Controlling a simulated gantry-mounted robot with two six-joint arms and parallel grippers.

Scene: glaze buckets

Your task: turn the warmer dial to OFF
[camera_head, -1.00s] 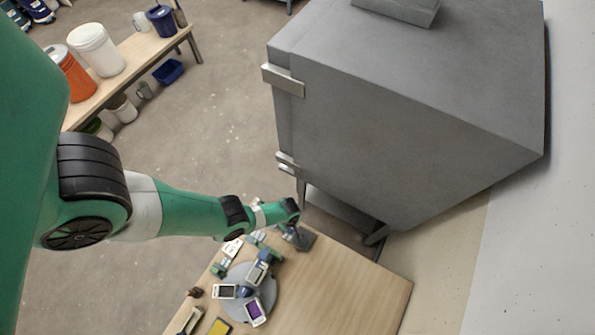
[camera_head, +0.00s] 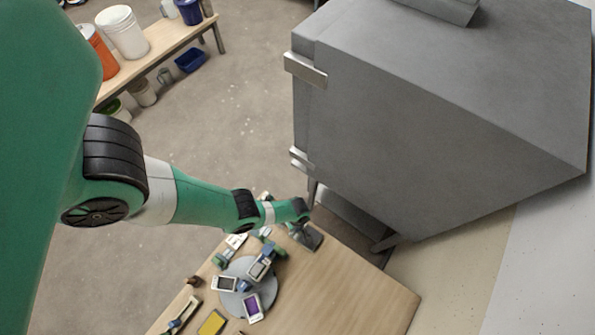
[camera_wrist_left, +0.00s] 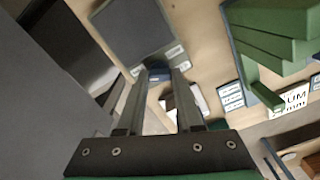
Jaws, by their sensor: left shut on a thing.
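The warmer (camera_head: 312,239) is a small dark grey square plate at the back corner of the wooden table. In the left wrist view its flat top (camera_wrist_left: 130,32) shows at the upper middle, with small white labels on its front edge. A blue dial (camera_wrist_left: 158,73) sits between those labels. My left gripper (camera_wrist_left: 158,82) is shut on the dial, its two fingers on either side. In the head view the left gripper (camera_head: 296,228) is small beside the warmer, and the dial cannot be made out. The dial's setting is not readable. My right gripper is out of view.
A large grey kiln-like cabinet (camera_head: 430,120) stands close behind the warmer. A grey round turntable (camera_head: 262,308) with several small devices lies left of it, near a yellow block (camera_head: 212,322). The table's right part (camera_head: 350,290) is bare. Buckets stand on a far bench (camera_head: 165,45).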

